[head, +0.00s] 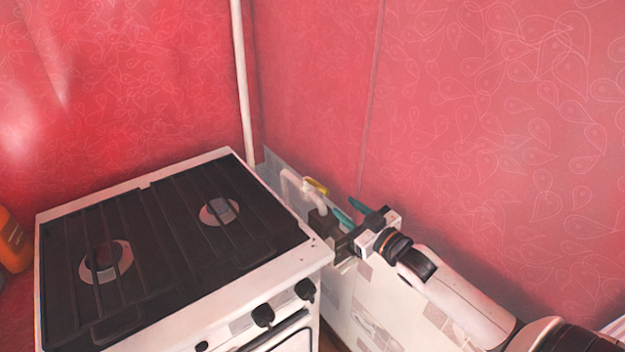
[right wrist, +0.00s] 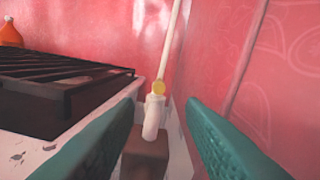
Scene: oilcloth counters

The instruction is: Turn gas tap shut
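The gas tap is a yellow handle (head: 315,187) on a white pipe (head: 291,184) behind the right side of the stove, near the wall corner. In the right wrist view the yellow handle (right wrist: 158,87) shows end-on above the white pipe bend (right wrist: 152,117). My right gripper (head: 348,218) is open, with teal fingers. It points at the tap and is apart from it, on the near side. In the right wrist view nothing lies between the fingers' pads except the tap further off. My left gripper is not in view.
A white stove (head: 283,272) with black grates fills the left. A brown block (right wrist: 146,152) stands below the pipe bend. A thin white vertical pipe (head: 242,80) rises by the corner. Red walls close in behind and right. An orange bottle (head: 12,240) stands far left.

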